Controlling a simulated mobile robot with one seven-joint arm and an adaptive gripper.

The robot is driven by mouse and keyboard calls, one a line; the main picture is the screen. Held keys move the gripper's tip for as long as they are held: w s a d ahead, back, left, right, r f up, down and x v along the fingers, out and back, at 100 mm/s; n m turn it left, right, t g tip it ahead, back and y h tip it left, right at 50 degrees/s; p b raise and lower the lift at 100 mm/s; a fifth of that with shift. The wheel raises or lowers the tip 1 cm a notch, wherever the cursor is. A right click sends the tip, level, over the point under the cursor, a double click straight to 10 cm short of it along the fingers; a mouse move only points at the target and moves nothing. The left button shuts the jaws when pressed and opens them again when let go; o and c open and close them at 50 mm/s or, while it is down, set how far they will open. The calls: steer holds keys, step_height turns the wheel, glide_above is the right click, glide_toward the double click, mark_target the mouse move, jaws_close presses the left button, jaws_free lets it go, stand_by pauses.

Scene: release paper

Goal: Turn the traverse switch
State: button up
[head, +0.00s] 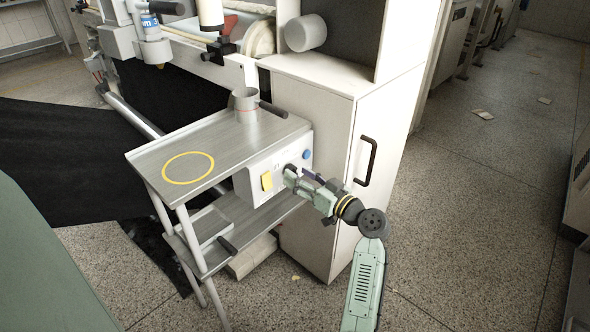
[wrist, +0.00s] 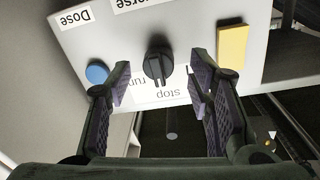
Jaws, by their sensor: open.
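The traverse switch is a black rotary knob (wrist: 158,65) on a white control panel (wrist: 190,25), under a partly cut-off label ending in "erse". Labels reading "run" and "stop" appear upside down around it. My gripper (wrist: 160,80) is open, with one finger to the left and one to the right of the knob. A gap shows between the knob and each finger, so it is not gripped. In the head view my gripper (head: 299,178) is at the panel's front face (head: 281,165) and largely hides the knob.
A blue button (wrist: 97,73) is left of the knob and a yellow square (wrist: 232,46) is right of it, close to the fingers. The panel sits under a grey shelf (head: 200,145) bearing a metal cup (head: 246,105). A white cabinet (head: 330,120) with a black handle stands beside it.

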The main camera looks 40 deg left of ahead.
steer(key=shift+w+a, duration=0.25)
steer(key=shift+a, duration=0.95)
steer(key=shift+c, duration=0.4)
jaws_close()
steer(key=shift+m, duration=0.3)
steer(key=m+p, duration=0.1)
steer(key=m, duration=0.3)
steer(key=shift+r+m, duration=0.15)
steer(key=shift+m, duration=0.15)
steer(key=m+p, duration=0.2)
steer(key=m, duration=0.2)
steer(key=shift+m, duration=0.4)
